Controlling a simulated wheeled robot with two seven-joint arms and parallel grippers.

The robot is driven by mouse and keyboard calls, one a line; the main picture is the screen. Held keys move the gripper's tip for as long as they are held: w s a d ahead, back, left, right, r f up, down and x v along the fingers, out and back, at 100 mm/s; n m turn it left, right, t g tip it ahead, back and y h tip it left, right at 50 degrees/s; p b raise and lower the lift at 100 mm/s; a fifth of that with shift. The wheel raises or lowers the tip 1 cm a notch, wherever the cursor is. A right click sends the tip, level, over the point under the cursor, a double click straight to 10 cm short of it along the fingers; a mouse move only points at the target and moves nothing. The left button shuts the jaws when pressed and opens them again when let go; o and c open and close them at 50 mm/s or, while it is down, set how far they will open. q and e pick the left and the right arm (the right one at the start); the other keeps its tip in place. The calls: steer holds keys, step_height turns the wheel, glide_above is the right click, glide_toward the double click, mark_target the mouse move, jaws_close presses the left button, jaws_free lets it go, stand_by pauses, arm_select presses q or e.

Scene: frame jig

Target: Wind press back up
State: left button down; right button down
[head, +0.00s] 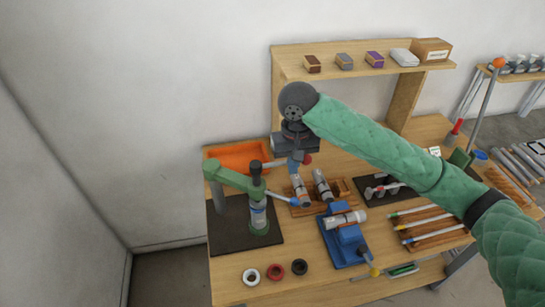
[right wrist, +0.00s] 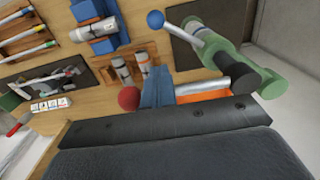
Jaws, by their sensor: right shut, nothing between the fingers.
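The green press (head: 233,178) stands on a dark mat at the left of the bench, with a dark upright cylinder on its arm. One lever bar ends in a red knob (head: 308,159), another in a blue knob (head: 295,201). In the right wrist view the press (right wrist: 235,62) is at the upper right, the blue knob (right wrist: 155,19) at the top and the red knob (right wrist: 128,98) in the middle. My right gripper (head: 295,165) is shut and empty beside the red knob; its blue fingers (right wrist: 157,92) overlap the bar. I cannot tell whether they touch. My left gripper is out of view.
An orange bin (head: 235,157) sits behind the press. A wooden holder with grey cylinders (head: 320,184) and a blue fixture (head: 348,236) stand to its right. Several rings, including a red one (head: 274,267), lie near the front edge. A shelf (head: 290,62) spans the back.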

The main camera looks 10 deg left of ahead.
steer(key=shift+s+a, duration=0.15)
steer(key=shift+s, duration=1)
steer(key=shift+s+a, duration=0.1)
steer(key=shift+s, duration=1)
step_height(320, 180, up, 10)
